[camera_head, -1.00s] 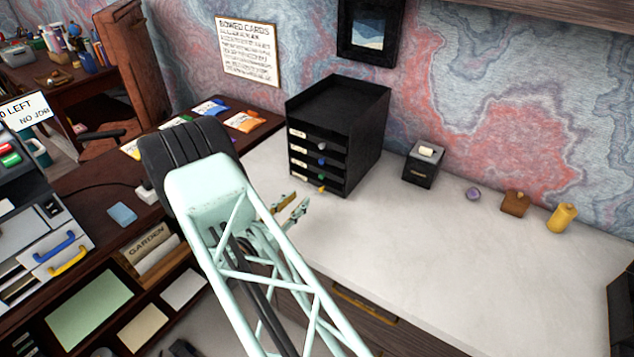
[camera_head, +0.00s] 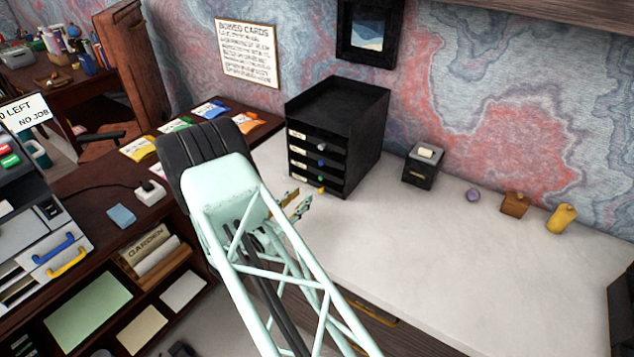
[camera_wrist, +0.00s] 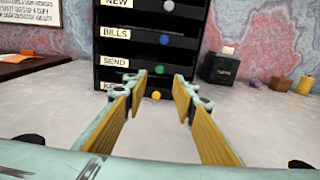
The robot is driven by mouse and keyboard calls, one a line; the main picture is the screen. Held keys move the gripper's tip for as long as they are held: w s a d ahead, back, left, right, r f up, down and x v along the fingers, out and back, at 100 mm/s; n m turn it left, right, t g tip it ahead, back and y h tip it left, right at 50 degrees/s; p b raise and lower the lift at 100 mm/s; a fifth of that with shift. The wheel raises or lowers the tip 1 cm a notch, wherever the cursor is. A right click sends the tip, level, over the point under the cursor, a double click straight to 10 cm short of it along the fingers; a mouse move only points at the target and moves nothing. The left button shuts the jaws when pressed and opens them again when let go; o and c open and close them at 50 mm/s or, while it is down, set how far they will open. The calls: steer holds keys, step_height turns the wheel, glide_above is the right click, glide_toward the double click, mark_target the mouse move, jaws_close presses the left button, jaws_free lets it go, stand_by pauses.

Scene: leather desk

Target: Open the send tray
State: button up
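The send tray (camera_wrist: 117,67) is the third drawer down in the black tray stack (camera_head: 345,150). Its white label reads SEND and its knob is green (camera_wrist: 159,70). The tray looks shut, flush with the others. The wrist view also shows the grey knob (camera_wrist: 166,8) by the NEW label, the blue knob (camera_wrist: 164,39) by BILLS, and the yellow knob (camera_wrist: 155,95) on the bottom drawer. My gripper (camera_wrist: 163,84) is open and empty, with its two fingers in front of the stack. The green and yellow knobs show between the fingers, apart from them.
A small black box (camera_head: 422,168) stands right of the stack, then a purple ball (camera_head: 473,195), a brown block (camera_head: 515,204) and a yellow bottle-like object (camera_head: 562,217). Colored packets (camera_head: 209,109) lie left of the stack. The white desktop (camera_head: 450,260) in front is clear.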

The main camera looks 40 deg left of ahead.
mark_target(320, 178)
steer(key=w, duration=0.7)
steer(key=w+a, duration=0.1)
steer(key=w, duration=0.2)
steer(key=shift+w, duration=0.2)
steer(key=shift+c, duration=0.7)
jaws_close()
